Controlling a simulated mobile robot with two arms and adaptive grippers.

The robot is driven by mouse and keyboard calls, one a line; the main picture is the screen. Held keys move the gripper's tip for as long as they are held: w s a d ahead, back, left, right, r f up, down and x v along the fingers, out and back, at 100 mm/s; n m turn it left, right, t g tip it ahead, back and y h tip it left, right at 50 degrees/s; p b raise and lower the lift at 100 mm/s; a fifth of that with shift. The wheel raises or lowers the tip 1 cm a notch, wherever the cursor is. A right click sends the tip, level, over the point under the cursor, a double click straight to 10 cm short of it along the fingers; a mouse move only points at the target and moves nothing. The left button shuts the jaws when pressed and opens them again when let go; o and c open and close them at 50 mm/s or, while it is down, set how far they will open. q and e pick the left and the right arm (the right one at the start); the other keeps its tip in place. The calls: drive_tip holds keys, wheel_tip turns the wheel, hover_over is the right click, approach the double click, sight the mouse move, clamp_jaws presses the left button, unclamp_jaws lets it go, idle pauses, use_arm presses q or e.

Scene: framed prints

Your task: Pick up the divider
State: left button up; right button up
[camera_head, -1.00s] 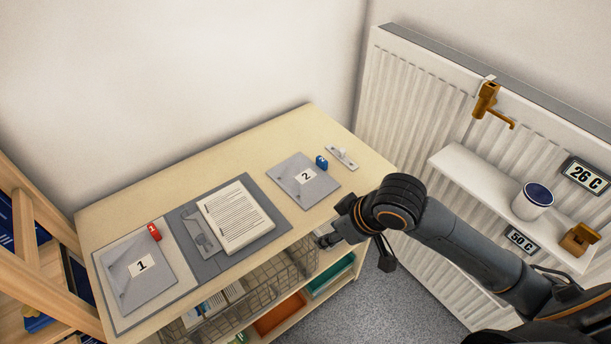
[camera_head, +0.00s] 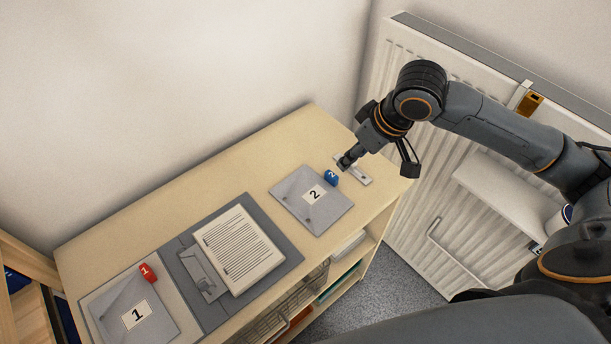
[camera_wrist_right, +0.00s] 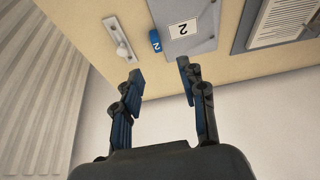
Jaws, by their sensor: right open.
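No thing is marked as the divider; two grey numbered plates lie flat on the cabinet top. Plate 2 (camera_head: 299,205), with a blue tab (camera_head: 331,177) marked 2 at its corner, is on the right; it also shows in the wrist view (camera_wrist_right: 202,22). Plate 1 (camera_head: 111,309), with a red tab (camera_head: 148,272), is at the lower left. My right gripper (camera_head: 346,162) is over the far right of the cabinet top, close to the blue tab and partly hiding a pale knobbed plate. In the wrist view my right gripper (camera_wrist_right: 161,78) is open and empty. My left gripper is out of view.
The pale knobbed plate (camera_wrist_right: 116,39) lies beside the blue tab. A grey clipboard (camera_head: 270,243) with a printed sheet (camera_head: 238,248) lies mid-cabinet. A ribbed radiator (camera_head: 412,205) with a white shelf (camera_head: 505,197) stands right. The cabinet top's back strip is clear.

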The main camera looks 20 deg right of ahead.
drive_tip(key=w+f, duration=0.1)
drive_tip(key=f, duration=0.1)
hover_over(333, 175)
drive_tip(key=s, duration=0.3)
drive_tip(key=f, duration=0.5)
drive_tip(key=shift+w+d, duration=0.1)
drive_tip(key=shift+d, duration=0.1)
drive_tip(key=shift+w+f, duration=0.2)
drive_tip(key=shift+f, duration=0.05)
drive_tip(key=shift+w+f, duration=0.1)
drive_tip(key=shift+f, duration=0.1)
drive_tip(key=x, duration=0.4)
drive_tip(key=shift+w+d+f, duration=0.15)
drive_tip(key=shift+w+d, duration=0.05)
drive_tip(key=shift+w+f, duration=0.15)
drive_tip(key=shift+f, duration=0.15)
drive_tip(key=shift+c, duration=0.6)
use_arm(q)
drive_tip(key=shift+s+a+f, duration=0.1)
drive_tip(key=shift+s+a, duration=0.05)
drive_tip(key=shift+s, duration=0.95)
use_arm(e)
clamp_jaws()
